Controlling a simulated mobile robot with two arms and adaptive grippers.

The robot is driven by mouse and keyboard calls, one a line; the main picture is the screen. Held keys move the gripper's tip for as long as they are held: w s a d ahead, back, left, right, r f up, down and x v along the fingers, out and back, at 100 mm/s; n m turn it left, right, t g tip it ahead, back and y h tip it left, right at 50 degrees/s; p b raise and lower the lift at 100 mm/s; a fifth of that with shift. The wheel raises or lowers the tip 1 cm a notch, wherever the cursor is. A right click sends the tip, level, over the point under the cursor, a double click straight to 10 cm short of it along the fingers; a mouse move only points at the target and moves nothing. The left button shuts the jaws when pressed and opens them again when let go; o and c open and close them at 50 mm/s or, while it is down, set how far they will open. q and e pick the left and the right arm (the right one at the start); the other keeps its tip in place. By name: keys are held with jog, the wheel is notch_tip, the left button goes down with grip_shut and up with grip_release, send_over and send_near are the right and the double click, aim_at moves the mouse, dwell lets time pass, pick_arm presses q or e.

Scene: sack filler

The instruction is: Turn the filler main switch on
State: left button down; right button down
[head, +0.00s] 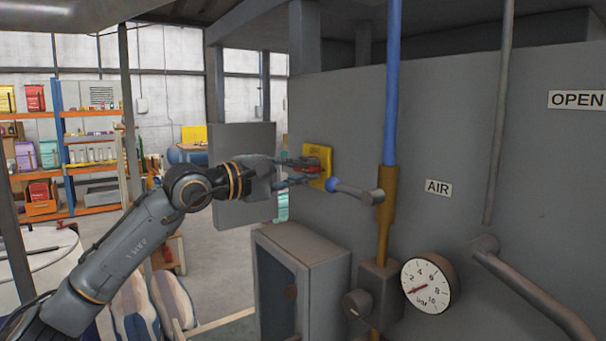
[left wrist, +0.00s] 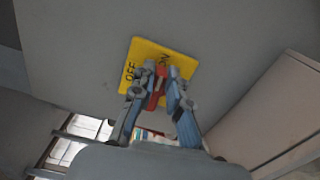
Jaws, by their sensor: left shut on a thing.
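The main switch is a yellow plate (head: 325,157) with a red handle (head: 312,168), mounted on the grey wall of the filler. In the left wrist view the yellow plate (left wrist: 147,53) carries the words OFF and ON. The red handle (left wrist: 154,92) sits between the fingers of my left gripper (left wrist: 157,88), with its top close to the ON word. My left gripper (head: 308,172) reaches the switch from the left and is shut on the red handle. The fingers partly hide the handle. My right gripper is not in view.
A blue and orange pipe (head: 391,95) with a blue-tipped lever (head: 354,190) stands just right of the switch. A grey box (head: 318,262) is below. A round gauge (head: 426,285) and a slanted grey bar (head: 535,297) are at the lower right. Shelves (head: 90,140) stand far left.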

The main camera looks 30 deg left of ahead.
pick_arm(q)
jog(key=shift+f+m, duration=0.15)
jog(key=shift+m, duration=0.45)
jog(key=c, duration=1.3)
grip_release()
jog(key=shift+s, duration=0.1)
jog(key=shift+v, duration=5.9)
